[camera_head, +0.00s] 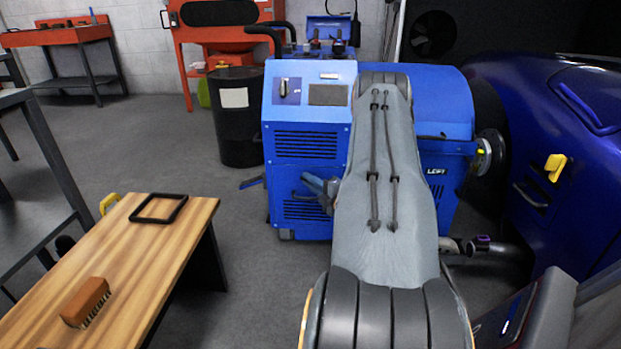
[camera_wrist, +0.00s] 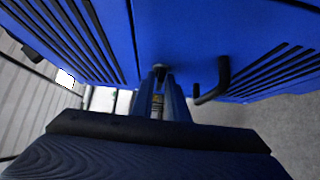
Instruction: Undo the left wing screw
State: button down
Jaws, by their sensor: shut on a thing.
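The blue machine (camera_head: 305,127) stands ahead, with louvred panels on its front. My gripper (camera_head: 318,186) is at the machine's front, between the upper and lower louvres, partly hidden by my arm. In the wrist view my gripper (camera_wrist: 160,92) has its two blue fingers close together at the blue panel. A small dark part, seemingly the left wing screw (camera_wrist: 159,71), sits between the fingertips. Its wings are mostly hidden by the fingers. No second wing screw can be made out.
A black bent handle (camera_wrist: 217,82) stands out from the panel close to the right of my fingers. A wooden bench (camera_head: 140,255) with a brush (camera_head: 86,301) and a black frame (camera_head: 159,208) is at left. A black drum (camera_head: 236,120) stands behind. A blue car (camera_head: 570,150) is at right.

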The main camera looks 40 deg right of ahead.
dwell(0.4)
jog(key=c, duration=1.9)
grip_release()
jog(key=s+p, duration=0.2)
jog(key=s, duration=0.6)
jog(key=shift+a+p, duration=0.3)
jog(key=shift+w, duration=0.1)
